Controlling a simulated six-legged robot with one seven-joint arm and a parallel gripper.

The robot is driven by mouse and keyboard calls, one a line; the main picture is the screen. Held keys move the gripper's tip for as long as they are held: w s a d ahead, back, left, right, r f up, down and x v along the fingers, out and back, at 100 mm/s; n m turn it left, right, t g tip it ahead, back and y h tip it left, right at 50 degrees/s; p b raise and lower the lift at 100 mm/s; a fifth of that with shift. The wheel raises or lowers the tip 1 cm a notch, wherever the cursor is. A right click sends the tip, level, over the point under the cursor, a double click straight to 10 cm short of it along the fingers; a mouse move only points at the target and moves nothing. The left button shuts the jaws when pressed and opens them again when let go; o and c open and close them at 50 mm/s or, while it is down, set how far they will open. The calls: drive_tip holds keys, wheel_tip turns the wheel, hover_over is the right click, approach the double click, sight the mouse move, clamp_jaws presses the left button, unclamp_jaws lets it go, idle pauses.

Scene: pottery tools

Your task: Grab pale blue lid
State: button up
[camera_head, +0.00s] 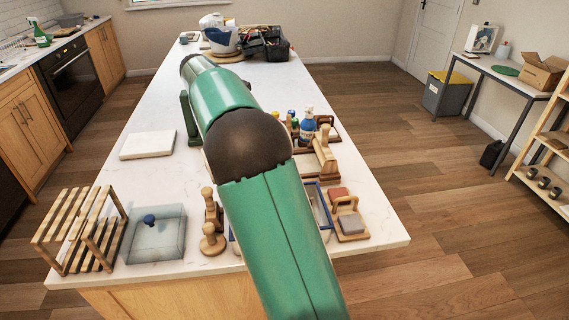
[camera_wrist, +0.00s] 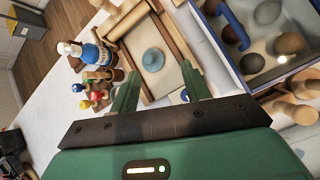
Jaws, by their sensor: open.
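A small round pale blue lid (camera_wrist: 153,57) with a raised middle lies flat on a pale board in a wooden-framed tray (camera_wrist: 128,99) in the wrist view. My gripper (camera_wrist: 160,72) is open, its two green fingers pointing at the tray on either side of the lid in the picture. Nothing is held between them. I cannot tell the height of the fingertips above the tray.
A blue-rimmed box (camera_wrist: 222,77) with dark round pieces stands right of the tray. A blue-and-white bottle (camera_wrist: 90,52) and small coloured-top bottles (camera_wrist: 88,96) stand left. A glassy box with a dark blue knob (camera_head: 150,218) and a wooden rack (camera_head: 80,232) are at the counter's front left.

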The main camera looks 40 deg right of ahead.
drive_tip(key=w+d+f+g+h, duration=0.1)
drive_tip(key=w+f, duration=0.1)
drive_tip(key=f, duration=0.1)
drive_tip(key=w+f+n+g+h, duration=0.1)
drive_tip(key=w+f, duration=0.1)
drive_tip(key=f, duration=0.1)
drive_tip(key=w+d+f+n+g+h, duration=0.1)
drive_tip(key=w+f, duration=0.1)
drive_tip(key=shift+w+d+f+g, duration=0.3)
drive_tip(key=shift+w+f+g, duration=0.05)
drive_tip(key=shift+f+g, duration=0.05)
drive_tip(key=x, duration=0.7)
drive_tip(key=shift+s+d+f, duration=0.1)
drive_tip(key=shift+s, duration=0.05)
drive_tip(key=shift+a+f+x, duration=0.1)
drive_tip(key=shift+f+x, duration=0.05)
drive_tip(key=shift+x, duration=1.4)
drive_tip(key=shift+a+f+x, duration=0.15)
drive_tip(key=shift+x, duration=1.4)
clamp_jaws()
